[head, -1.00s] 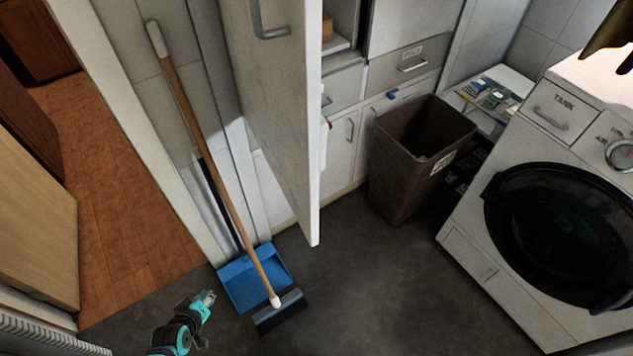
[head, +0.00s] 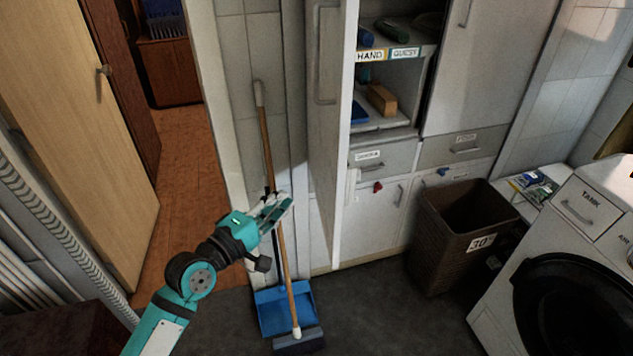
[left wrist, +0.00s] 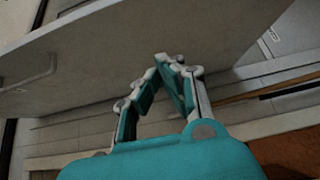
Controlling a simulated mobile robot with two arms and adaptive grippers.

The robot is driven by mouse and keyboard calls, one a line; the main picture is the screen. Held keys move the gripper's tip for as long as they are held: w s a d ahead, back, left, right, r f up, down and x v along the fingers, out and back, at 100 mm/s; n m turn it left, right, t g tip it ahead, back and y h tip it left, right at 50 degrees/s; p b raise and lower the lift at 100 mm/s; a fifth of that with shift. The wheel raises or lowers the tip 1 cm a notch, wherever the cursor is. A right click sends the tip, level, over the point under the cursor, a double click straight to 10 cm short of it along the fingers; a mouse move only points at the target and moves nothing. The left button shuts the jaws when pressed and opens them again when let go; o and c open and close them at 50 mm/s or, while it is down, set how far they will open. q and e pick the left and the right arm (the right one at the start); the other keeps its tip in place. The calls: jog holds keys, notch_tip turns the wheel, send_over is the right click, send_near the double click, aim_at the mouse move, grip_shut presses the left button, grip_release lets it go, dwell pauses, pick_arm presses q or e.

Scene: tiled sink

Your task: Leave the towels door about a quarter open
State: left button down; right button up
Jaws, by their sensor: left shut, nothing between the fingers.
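The tall pale cabinet door (head: 325,135) stands wide open, swung out from the cabinet and seen nearly edge-on. Its bar handle (head: 317,55) is on the left-facing outer side, near the top. I see no towels label on the door; the shelf beside it is labelled HAND and GUEST. My left gripper (head: 285,204) is shut and empty, left of the door and below its handle, in front of the broom stick in the picture. In the left wrist view, the shut fingertips (left wrist: 170,60) point toward a large pale panel (left wrist: 110,55) with a handle at left. My right gripper is out of view.
A broom (head: 266,140) leans on the wall with a blue dustpan (head: 272,312) at its foot, left of the door. A brown bin (head: 440,240) and a washing machine (head: 535,290) stand at right. Dark floor (head: 375,310) is clear in front of the cabinet.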

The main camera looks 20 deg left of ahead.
pick_arm(q)
jog(key=p, duration=0.1)
send_near(329, 173)
jog(key=w+a, duration=0.2)
jog(key=w, duration=0.1)
jog(key=d+p, duration=0.1)
jog(key=d, duration=0.1)
jog(key=w+d, duration=0.1)
jog(key=shift+w+d+r+p, duration=0.15)
jog(key=shift+d+r+p, duration=0.1)
jog(key=shift+d+p, duration=0.15)
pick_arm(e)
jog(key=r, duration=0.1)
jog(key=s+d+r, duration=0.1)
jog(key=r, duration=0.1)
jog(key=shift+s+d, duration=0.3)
pick_arm(q)
jog(key=shift+f, duration=0.1)
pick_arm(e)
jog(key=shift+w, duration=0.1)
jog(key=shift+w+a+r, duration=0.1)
